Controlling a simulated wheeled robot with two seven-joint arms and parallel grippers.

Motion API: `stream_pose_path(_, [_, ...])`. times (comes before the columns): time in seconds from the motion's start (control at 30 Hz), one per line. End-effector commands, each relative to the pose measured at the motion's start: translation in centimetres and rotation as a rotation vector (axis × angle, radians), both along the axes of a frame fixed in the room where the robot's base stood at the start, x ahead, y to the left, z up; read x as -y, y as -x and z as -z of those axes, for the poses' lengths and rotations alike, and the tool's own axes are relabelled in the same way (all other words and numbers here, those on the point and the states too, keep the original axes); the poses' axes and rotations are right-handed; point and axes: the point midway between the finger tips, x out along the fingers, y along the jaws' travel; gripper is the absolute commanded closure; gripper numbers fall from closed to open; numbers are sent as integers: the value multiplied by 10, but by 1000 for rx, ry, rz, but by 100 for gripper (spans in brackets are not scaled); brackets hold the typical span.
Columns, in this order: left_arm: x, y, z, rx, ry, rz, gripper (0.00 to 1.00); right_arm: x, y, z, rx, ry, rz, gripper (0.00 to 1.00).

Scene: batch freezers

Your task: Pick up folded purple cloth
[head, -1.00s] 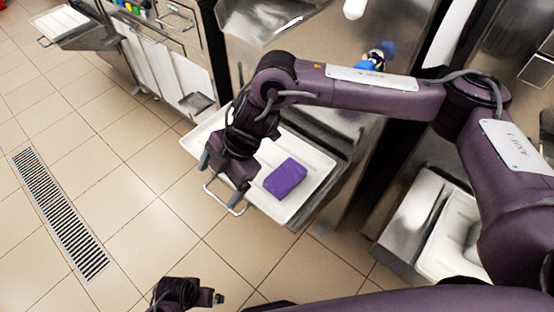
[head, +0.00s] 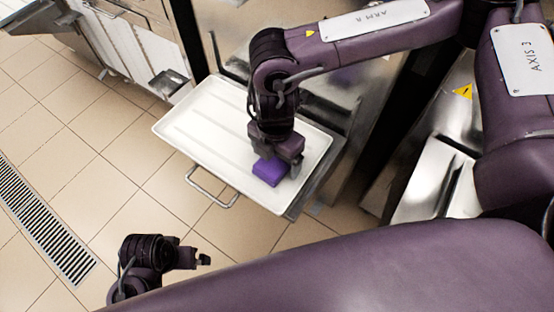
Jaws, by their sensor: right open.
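The folded purple cloth (head: 268,173) is a small block lying on a white tray (head: 205,112), near the tray's front right corner. My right gripper (head: 282,165) points down right over the cloth and hides part of it. It is open, with one finger showing on the cloth's right side; I cannot tell whether it touches the cloth. My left gripper (head: 198,259) is low in the picture, apart from the tray and cloth. I cannot tell whether the left one is open or shut.
The tray sits on a metal unit with a wire handle (head: 212,190) at its front. A floor drain grate (head: 42,222) runs along the left. Another steel unit (head: 445,165) stands at the right. Tiled floor in front is clear.

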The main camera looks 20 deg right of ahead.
Motion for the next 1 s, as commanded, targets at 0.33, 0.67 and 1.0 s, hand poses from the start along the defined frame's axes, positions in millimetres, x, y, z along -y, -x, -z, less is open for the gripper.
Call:
stream_pose_path(0.33, [0,1,-5,-2,-1,2,0,0,0,8,1,-1,0,15])
stream_pose_path(0.67, [0,1,-5,-1,0,2,0,0,0,8,0,0,0,59])
stream_pose_path(1.0, [0,0,-6,3,1,1,0,0,0,4,1,-1,0,61])
